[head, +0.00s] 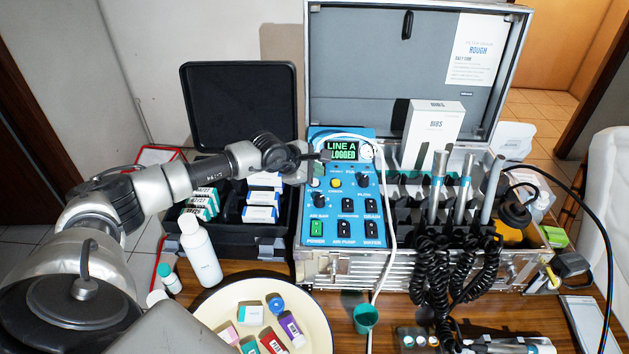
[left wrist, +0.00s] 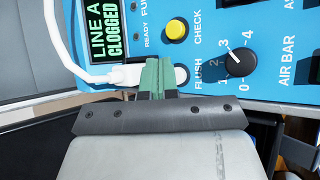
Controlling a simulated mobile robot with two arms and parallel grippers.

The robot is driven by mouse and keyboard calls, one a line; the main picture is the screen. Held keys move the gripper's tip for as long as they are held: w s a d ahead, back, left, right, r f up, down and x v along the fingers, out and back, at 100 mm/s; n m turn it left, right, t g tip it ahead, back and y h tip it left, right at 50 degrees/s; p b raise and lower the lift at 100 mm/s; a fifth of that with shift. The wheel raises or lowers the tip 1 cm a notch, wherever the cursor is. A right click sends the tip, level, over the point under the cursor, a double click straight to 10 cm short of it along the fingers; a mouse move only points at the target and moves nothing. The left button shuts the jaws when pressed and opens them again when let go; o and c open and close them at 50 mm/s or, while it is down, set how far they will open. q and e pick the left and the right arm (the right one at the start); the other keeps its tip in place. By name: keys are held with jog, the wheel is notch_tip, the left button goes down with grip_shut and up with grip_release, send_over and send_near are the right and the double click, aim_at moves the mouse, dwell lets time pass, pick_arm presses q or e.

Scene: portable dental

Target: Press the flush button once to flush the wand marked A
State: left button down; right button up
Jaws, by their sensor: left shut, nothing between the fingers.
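The blue control panel (head: 344,257) stands in an open metal case; its display (head: 341,150) reads "LINE A CLOGGED" in the left wrist view (left wrist: 106,35). There, the pale flush button (left wrist: 181,76) shows beside the "FLUSH" label, partly hidden by my fingers. My left gripper (head: 320,156) is over the panel's upper left; its green-tipped fingers (left wrist: 157,72) are shut and empty, overlapping the button's edge. I cannot tell whether they touch it. Several metal-tipped wands (head: 463,190) stand in the holder at right; no letter A is readable on them.
A yellow check button (left wrist: 176,30) and a black knob (left wrist: 241,62) sit near my fingers. A white hose (head: 388,215) crosses the panel. A white bottle (head: 201,252) and a round tray (head: 322,325) stand in front.

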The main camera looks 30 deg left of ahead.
aim_at(315, 184)
dwell(0.4)
pick_arm(q)
jog(key=shift+f, duration=0.1)
dwell(0.3)
jog(key=shift+f+b, duration=0.35)
jog(key=shift+b, duration=0.15)
jog(key=shift+f+b, duration=0.5)
jog(key=shift+b, duration=0.05)
dwell(0.5)
jog(key=shift+r, duration=0.15)
jog(key=shift+r+p, duration=0.45)
jog(key=shift+r, duration=0.3)
jog(key=shift+s+r+p, duration=0.1)
jog(key=shift+r+p, duration=1.35)
jog(key=shift+r, duration=1.1)
